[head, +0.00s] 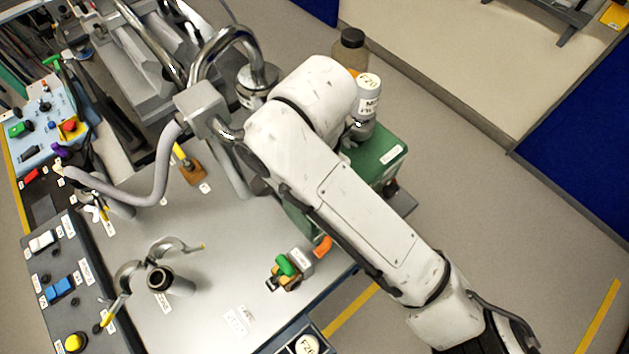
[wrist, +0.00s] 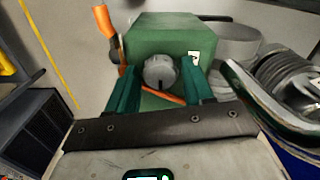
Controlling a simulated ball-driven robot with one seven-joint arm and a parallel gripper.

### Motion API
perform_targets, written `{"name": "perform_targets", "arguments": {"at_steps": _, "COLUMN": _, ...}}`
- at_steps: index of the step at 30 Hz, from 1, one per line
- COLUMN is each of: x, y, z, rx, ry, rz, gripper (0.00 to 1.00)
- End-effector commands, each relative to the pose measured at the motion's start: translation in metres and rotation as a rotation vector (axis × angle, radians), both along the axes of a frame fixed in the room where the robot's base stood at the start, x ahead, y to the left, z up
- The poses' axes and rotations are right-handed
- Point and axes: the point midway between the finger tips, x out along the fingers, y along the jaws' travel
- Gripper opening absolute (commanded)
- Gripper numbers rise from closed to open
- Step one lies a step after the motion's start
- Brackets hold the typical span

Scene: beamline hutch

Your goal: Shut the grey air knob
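The grey air knob (wrist: 160,70) is round and sits on the face of a green box (wrist: 160,35) in the wrist view. A dark mark on the knob points down in that picture. My gripper (wrist: 160,82) has two green fingers, one on each side of the knob, with a visible gap on both sides. It is open and holds nothing; whether the fingers reach the knob's depth is hard to tell. In the head view the green box (head: 382,154) shows behind my arm, which hides the knob and my gripper.
An orange lever (wrist: 104,22) stands left of the box, and an orange strip (wrist: 165,97) passes below the knob. Grey round parts (wrist: 285,80) lie close on the right. In the head view, a labelled bottle (head: 367,95) stands by the box; the table (head: 200,260) has bare room.

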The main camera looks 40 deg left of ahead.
Motion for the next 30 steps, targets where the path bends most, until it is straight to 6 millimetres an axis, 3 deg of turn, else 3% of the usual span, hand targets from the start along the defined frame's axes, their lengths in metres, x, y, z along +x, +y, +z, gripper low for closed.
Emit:
{"name": "perform_targets", "arguments": {"at_steps": 4, "x": 0.0, "y": 0.0, "z": 0.0, "rx": 0.0, "ry": 0.0, "rz": 0.001, "gripper": 0.65}}
{"name": "perform_targets", "arguments": {"at_steps": 14, "x": 0.001, "y": 0.0, "z": 0.005, "rx": 0.002, "ry": -0.003, "rz": 0.001, "gripper": 0.65}}
{"name": "perform_targets", "arguments": {"at_steps": 20, "x": 0.002, "y": 0.0, "z": 0.027, "rx": 0.003, "ry": -0.008, "rz": 0.002, "gripper": 0.65}}
{"name": "perform_targets", "arguments": {"at_steps": 30, "x": 0.001, "y": 0.0, "z": 0.087, "rx": 0.001, "ry": -0.004, "rz": 0.002, "gripper": 0.65}}
